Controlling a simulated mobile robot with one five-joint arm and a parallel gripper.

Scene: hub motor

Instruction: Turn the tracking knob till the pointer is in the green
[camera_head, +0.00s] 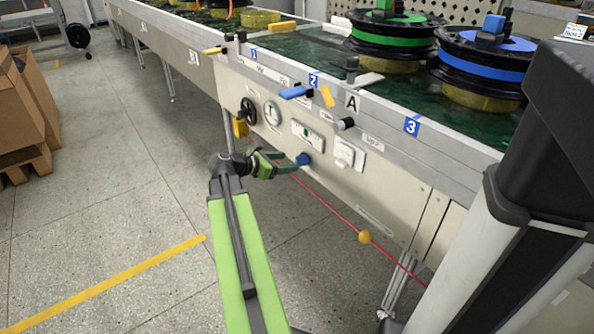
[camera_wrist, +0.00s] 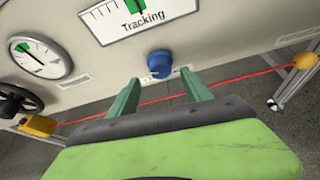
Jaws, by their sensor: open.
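The blue tracking knob (camera_wrist: 159,64) sits on the conveyor's side panel, under the tracking gauge (camera_wrist: 130,18). It also shows in the head view (camera_head: 304,159). The gauge has a white face with a green band near its top; its pointer is not clear to me. My gripper (camera_wrist: 160,88) is open, its two green fingers pointing at the panel. In the wrist view the knob lies just beyond and between the fingertips, with nothing held. In the head view my gripper (camera_head: 290,164) is close to the knob; I cannot tell whether they touch.
A black handwheel (camera_wrist: 16,100) and a round dial (camera_wrist: 40,58) are left of the knob. A white switch plate (camera_head: 346,154) is to its right. A red cord (camera_head: 325,204) with a yellow ball (camera_head: 365,237) runs below. Spools (camera_head: 391,36) stand on the conveyor above.

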